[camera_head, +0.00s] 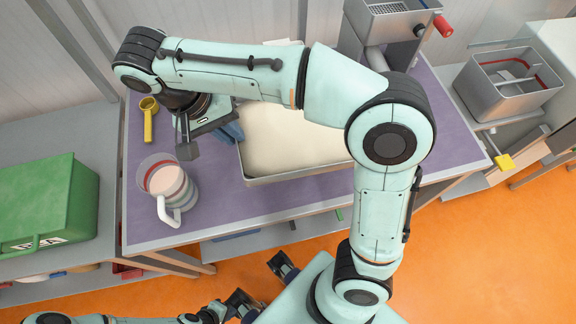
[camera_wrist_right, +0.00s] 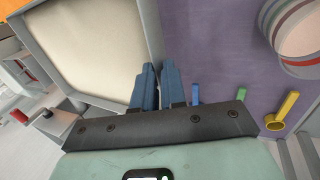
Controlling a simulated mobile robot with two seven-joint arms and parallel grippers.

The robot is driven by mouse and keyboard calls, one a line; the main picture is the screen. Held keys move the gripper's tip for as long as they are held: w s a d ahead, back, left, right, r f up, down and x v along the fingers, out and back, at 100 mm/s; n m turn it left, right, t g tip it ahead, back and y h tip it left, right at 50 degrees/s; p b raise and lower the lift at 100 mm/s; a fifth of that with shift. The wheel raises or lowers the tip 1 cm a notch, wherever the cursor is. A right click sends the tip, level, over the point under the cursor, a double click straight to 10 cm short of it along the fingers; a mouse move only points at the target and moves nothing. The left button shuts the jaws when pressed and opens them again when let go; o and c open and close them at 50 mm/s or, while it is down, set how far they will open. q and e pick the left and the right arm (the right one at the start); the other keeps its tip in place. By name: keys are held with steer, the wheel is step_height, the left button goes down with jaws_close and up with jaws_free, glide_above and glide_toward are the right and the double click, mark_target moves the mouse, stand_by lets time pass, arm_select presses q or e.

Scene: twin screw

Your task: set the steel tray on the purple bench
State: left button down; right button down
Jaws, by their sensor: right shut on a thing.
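The steel tray (camera_head: 262,179) holds a flat cream-coloured mass and lies over the middle of the purple bench (camera_head: 225,207). I cannot tell whether its underside touches the bench. My right arm reaches across above it. My right gripper (camera_head: 232,132) is at the tray's left side, shut on its rim; in the right wrist view its blue fingers (camera_wrist_right: 159,85) straddle the tray wall (camera_wrist_right: 150,35). The arm hides the tray's back and right parts. My left gripper (camera_head: 262,285) is open and empty, low in front of the bench.
A clear jug (camera_head: 168,190) with a white handle stands left of the tray, and a yellow scoop (camera_head: 149,118) lies behind it. A steel machine (camera_head: 395,25) stands at the back right. A green box (camera_head: 50,205) is on the left counter.

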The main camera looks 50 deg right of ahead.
step_height(320, 180, down, 15)
steer(key=b, duration=0.3)
steer(key=shift+s+d+r, duration=0.1)
steer(key=shift+f+b, duration=0.45)
steer(key=shift+f, duration=2.2)
steer(key=c, duration=1.2)
jaws_free()
steer(key=p+v, duration=0.2)
steer(key=v, duration=1)
